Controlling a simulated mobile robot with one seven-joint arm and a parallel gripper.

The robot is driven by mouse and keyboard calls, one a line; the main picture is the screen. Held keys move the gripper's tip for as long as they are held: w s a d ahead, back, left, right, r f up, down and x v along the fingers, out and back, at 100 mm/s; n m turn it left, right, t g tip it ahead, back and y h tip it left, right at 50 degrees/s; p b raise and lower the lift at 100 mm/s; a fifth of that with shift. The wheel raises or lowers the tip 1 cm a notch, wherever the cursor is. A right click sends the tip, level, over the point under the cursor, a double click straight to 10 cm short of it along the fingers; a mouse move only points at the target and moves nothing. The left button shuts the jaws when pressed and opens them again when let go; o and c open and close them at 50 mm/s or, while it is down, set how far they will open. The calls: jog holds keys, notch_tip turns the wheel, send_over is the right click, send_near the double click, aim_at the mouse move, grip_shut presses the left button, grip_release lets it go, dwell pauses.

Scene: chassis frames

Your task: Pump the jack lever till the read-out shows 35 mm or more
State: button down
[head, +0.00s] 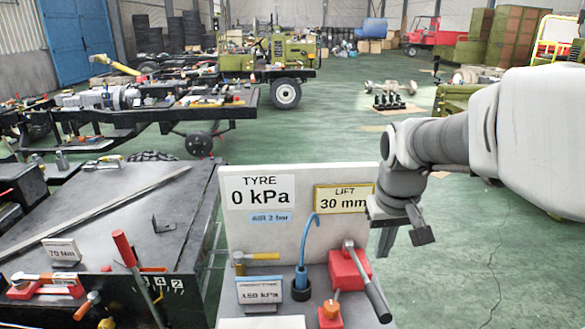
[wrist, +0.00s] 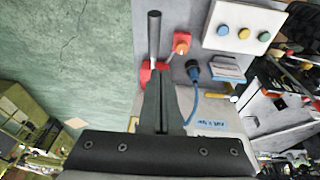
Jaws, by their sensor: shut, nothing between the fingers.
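The LIFT read-out (head: 345,198) on the white panel shows 30 mm. Below it on the grey bench sits the red jack (head: 347,274), and its lever (head: 377,298) with a dark grip slants down towards the front right. My gripper (head: 386,244) is shut and empty, just right of the panel, above and behind the lever. In the wrist view my closed fingers (wrist: 162,74) point at the red jack (wrist: 146,75), partly hiding it. The lever (wrist: 154,38) extends beyond the fingertips there. I cannot tell whether they touch it.
A TYRE read-out (head: 262,191) shows 0 kPa. A blue hose (head: 304,240), a yellow-handled tool (head: 258,256), a 350 kPa card (head: 259,290) and a red box with an orange knob (head: 331,311) crowd the bench. A dark workbench (head: 120,215) stands left. Green floor right is clear.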

jog(key=shift+w+d+f, duration=0.2)
jog(key=shift+w, duration=0.2)
jog(key=shift+w+d+f, duration=0.15)
jog(key=shift+w+d, duration=0.05)
jog(key=shift+w, duration=0.15)
jog(key=shift+f, duration=0.1)
send_near(377, 296)
jog(key=shift+g, duration=0.3)
jog(key=f, duration=0.1)
jog(key=w+f, duration=0.1)
jog(key=f, duration=0.3)
jog(key=shift+w+b, duration=0.3)
jog(key=shift+w, duration=0.05)
jog(key=shift+s+d+f, duration=0.1)
jog(key=shift+f, duration=0.55)
jog(key=shift+f, duration=0.1)
